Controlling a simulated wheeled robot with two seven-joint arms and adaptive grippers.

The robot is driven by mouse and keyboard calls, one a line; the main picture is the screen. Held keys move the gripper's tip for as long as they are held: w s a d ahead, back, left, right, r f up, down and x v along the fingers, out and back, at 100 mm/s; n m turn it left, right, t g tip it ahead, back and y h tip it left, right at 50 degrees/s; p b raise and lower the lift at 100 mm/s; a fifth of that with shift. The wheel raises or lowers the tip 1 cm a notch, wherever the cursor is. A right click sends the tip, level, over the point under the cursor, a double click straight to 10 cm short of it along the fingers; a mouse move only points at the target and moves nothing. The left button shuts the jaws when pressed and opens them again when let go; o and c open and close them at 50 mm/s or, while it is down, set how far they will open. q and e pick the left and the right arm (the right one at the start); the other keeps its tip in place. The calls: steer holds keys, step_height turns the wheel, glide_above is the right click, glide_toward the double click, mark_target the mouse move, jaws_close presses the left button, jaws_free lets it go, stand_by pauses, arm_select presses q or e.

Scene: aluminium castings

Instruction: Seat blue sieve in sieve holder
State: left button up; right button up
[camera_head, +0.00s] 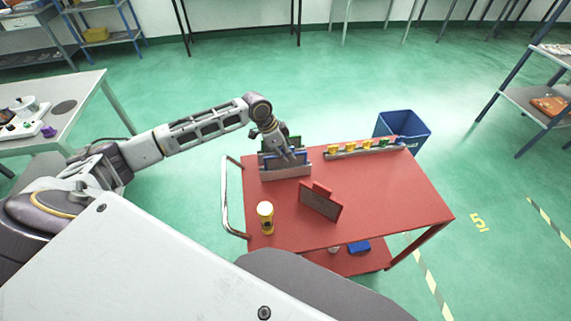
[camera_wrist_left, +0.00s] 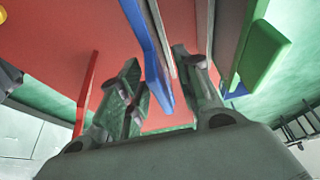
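The blue sieve (camera_head: 293,157) stands upright at the front of the grey sieve holder (camera_head: 285,171) on the red cart. In the left wrist view the blue sieve (camera_wrist_left: 152,60) reaches down between my fingers. My left gripper (camera_head: 285,150) is over the holder, its fingers around the sieve's upper part. In the left wrist view the left gripper (camera_wrist_left: 158,75) has its fingers apart, with gaps beside the sieve. How deep the sieve sits in its slot is hidden. My right gripper is out of view.
A green sieve (camera_wrist_left: 262,62) stands beside the blue one. A rack of coloured pieces (camera_head: 365,148) lies at the back. The cart top (camera_head: 400,195) is clear on the right.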

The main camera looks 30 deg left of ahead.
arm_select(q)
jaws_close()
steer(key=shift+r, duration=0.15)
stand_by(0.5)
steer(key=shift+r+b, duration=0.35)
steer(key=shift+r, duration=4.55)
